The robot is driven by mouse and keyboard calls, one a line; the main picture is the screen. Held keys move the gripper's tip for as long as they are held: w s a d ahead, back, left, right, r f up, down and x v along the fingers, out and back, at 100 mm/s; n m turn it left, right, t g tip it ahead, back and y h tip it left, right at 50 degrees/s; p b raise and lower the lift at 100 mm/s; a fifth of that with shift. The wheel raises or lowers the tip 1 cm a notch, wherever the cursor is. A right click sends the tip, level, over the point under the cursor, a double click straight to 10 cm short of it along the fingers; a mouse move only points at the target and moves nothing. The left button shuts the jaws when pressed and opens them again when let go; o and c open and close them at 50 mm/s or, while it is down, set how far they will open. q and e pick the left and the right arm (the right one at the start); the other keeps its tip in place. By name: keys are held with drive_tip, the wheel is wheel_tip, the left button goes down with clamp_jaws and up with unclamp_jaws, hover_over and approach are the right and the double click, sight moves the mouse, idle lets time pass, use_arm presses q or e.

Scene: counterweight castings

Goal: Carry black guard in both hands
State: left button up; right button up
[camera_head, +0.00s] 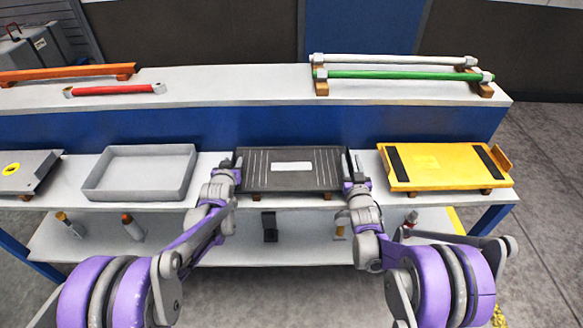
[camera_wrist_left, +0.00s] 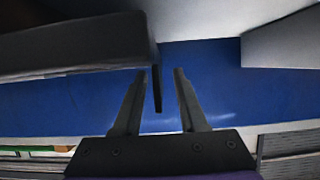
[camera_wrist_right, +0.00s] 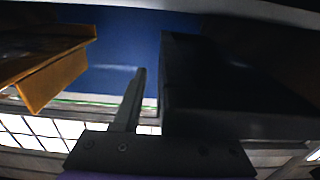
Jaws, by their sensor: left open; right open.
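The black guard (camera_head: 262,180) lies flat on the front bench, a slotted dark panel with a white label. My left gripper (camera_head: 238,162) is open at its left end. In the left wrist view the guard (camera_wrist_left: 70,48) is a dark slab, and a thin dark lip stands between the two fingers, with gaps visible. My right gripper (camera_head: 354,165) is open at the guard's right end. In the right wrist view the guard (camera_wrist_right: 230,95) hides one finger; the other stands beside it. Whether the right fingers touch the guard cannot be told.
A grey tray (camera_head: 97,182) stands left of the guard, and a yellow plate (camera_head: 430,180) stands right. Green (camera_head: 400,76) and white rods lie on the raised back shelf (camera_head: 220,88), with red and orange bars further left. Small items stand on the lower shelf (camera_head: 185,240).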

use_arm(q)
clamp_jaws()
use_arm(e)
clamp_jaws()
idle(1.2)
